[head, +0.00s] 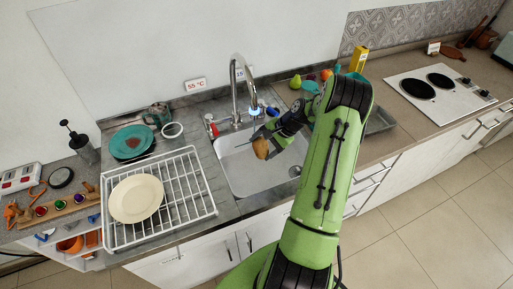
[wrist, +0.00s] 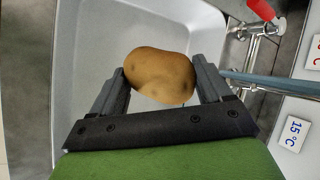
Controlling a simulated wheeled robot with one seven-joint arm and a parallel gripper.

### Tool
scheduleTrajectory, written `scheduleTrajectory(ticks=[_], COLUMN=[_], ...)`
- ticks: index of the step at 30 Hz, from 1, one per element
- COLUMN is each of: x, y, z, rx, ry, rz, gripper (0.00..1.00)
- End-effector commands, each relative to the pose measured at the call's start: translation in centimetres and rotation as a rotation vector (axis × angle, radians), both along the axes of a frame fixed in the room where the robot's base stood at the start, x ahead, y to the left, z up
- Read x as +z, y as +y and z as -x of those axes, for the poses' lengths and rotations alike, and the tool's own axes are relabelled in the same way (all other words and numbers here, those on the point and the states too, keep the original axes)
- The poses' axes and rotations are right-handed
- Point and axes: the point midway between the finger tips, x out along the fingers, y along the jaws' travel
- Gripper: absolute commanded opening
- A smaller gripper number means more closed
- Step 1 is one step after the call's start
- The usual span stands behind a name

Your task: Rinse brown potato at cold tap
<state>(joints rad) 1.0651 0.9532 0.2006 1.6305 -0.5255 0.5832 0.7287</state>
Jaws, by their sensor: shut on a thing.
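My gripper (wrist: 160,82) is shut on the brown potato (wrist: 160,74), one finger on each side of it. In the head view the potato (head: 261,148) is held over the sink basin (head: 240,180), near the tap (head: 235,90). The tap has a tall curved spout, and a blue part (head: 254,111) shows by the spout end. A red handle (head: 210,125) is on its left, near the 55 °C sign (head: 195,85). The 15 °C sign (head: 240,73) stands behind the tap and is partly hidden by the spout. I cannot make out water on the potato.
A white dish rack (head: 185,200) with a cream plate (head: 136,198) stands left of the sink. Teal dishes (head: 130,142) and a white cup (head: 172,130) are behind it. Fruit (head: 295,82) and a yellow carton (head: 359,60) are at the back right, before the cooktop (head: 440,88).

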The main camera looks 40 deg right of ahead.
Motion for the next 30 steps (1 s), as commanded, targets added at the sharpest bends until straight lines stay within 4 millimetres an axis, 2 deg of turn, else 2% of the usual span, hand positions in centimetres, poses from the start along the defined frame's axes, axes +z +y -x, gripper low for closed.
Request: scheduleTrajectory(ticks=[21,30], x=[0.1,0.1], y=[-1.4,-1.5], z=[6.5,6.8], rx=[-0.001,0.000], ry=[-0.001,-0.001], rz=[0.001,0.001], gripper=[0.46,0.46])
